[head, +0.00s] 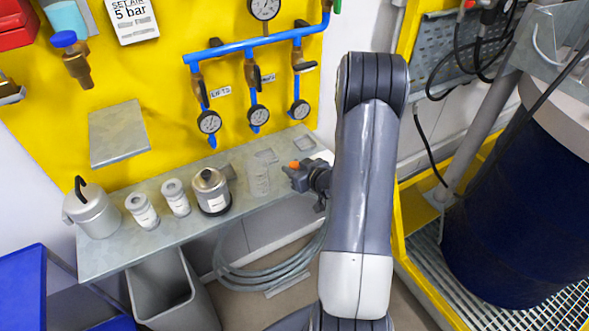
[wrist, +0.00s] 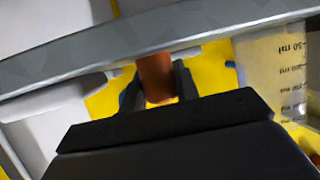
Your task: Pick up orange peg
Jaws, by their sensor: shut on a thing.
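The orange peg (head: 295,164) shows as a small orange spot at the tip of my gripper (head: 291,175) in the head view. In the wrist view the peg (wrist: 156,78) is a short orange-brown block between the two dark fingers, which are shut on it. Its far end lies against or just behind the edge of a grey band, and I cannot tell whether it touches. My gripper is at the right end of the grey shelf (head: 150,241). The fingers partly hide the peg.
A clear graduated beaker (head: 259,182) stands just left of my gripper. Further left are a steel pot (head: 211,192), two small jars (head: 142,211) and a lidded can (head: 92,212). Blue piping with gauges (head: 258,115) is on the yellow panel behind. A blue drum (head: 520,215) stands right.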

